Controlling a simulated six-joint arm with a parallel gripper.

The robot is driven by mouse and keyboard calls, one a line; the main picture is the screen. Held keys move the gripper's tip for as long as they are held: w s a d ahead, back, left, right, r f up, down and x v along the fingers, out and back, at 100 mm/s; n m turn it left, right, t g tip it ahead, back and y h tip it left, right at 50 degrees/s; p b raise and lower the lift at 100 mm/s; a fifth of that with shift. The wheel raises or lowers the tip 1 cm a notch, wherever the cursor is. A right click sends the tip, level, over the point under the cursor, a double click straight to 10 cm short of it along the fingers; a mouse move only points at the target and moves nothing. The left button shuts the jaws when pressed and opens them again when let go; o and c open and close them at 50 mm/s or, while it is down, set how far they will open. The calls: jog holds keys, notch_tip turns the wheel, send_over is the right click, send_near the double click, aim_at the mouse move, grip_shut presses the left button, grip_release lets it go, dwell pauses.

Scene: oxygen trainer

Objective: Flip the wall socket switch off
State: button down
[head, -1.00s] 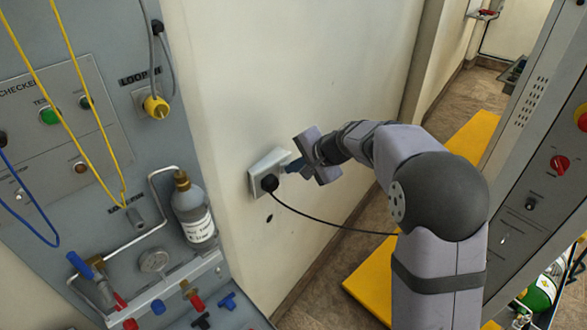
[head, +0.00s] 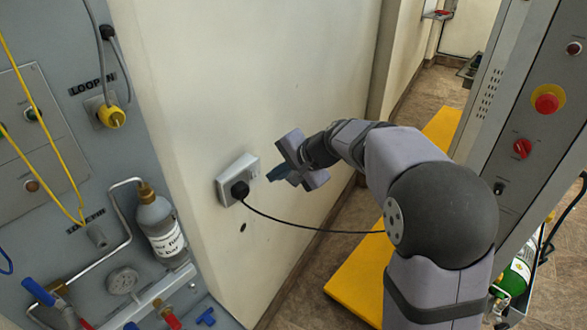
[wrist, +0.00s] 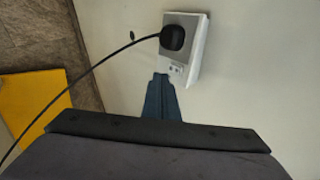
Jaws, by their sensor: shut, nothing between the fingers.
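The white wall socket (head: 229,188) is fixed to the cream wall, left of my gripper. A black plug (head: 240,190) with a black cable sits in it. In the wrist view the socket (wrist: 196,48) is at the top, with the plug (wrist: 172,38) in its upper part. Small marks show on the socket face below the plug; the switch position cannot be made out. My gripper (head: 270,178) is shut and empty, its blue fingers pointing at the socket's right side with a small gap. In the wrist view the fingertips (wrist: 160,77) appear just below-left of the socket.
The black cable (head: 310,229) runs from the plug to the right, below my gripper. A grey panel (head: 60,150) with yellow leads and a bottle (head: 158,225) stands left. A yellow platform (head: 352,292) lies on the floor. A grey cabinet (head: 520,100) with a red button stands right.

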jog(key=b+v, duration=0.1)
jog(key=v, duration=0.8)
jog(key=shift+b, duration=0.35)
jog(key=shift+r, duration=0.1)
jog(key=shift+s+f, duration=0.25)
jog(key=shift+f, duration=0.25)
jog(key=shift+a, duration=0.1)
